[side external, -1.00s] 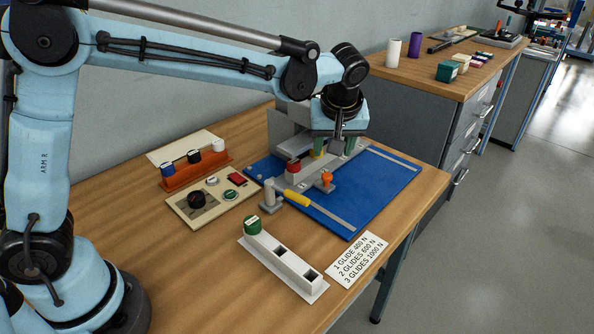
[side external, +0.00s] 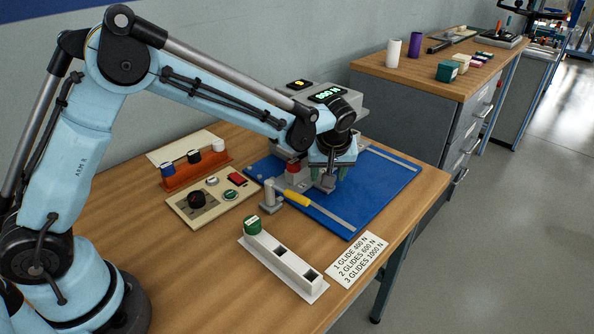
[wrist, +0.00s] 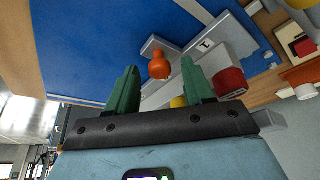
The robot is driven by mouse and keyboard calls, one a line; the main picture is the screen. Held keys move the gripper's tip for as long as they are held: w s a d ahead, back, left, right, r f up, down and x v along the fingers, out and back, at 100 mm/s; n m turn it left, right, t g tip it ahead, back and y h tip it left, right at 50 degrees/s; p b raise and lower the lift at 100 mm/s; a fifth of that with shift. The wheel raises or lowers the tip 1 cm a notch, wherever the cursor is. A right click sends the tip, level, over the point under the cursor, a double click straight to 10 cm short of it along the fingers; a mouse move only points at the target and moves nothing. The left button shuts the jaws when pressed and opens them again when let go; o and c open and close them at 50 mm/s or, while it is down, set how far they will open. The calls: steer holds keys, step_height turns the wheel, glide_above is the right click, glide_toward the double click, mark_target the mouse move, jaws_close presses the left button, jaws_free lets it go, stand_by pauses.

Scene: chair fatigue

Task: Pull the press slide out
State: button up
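The press (side external: 345,99) stands at the back of the blue base plate (side external: 385,180), with a green readout on top ending in N. My gripper (side external: 330,181) is low over the plate in front of the press and hides the knob in the side view. In the wrist view, its two green fingers (wrist: 160,72) are apart, one on each side of the knob, with gaps visible. I cannot tell how deep the knob lies between them.
A red cylinder (side external: 291,167) stands close left of my gripper. A control panel (side external: 181,209), an orange rack (side external: 177,180) and a white holder (side external: 272,259) are nearby. The plate's right side is clear.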

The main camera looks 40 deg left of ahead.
jaws_close()
steer(key=shift+d, duration=0.1)
steer(key=d, duration=1.4)
steer(key=shift+d, duration=0.25)
steer(key=shift+c, duration=1.1)
jaws_free()
steer(key=shift+o, duration=1.3)
steer(key=shift+r, duration=0.1)
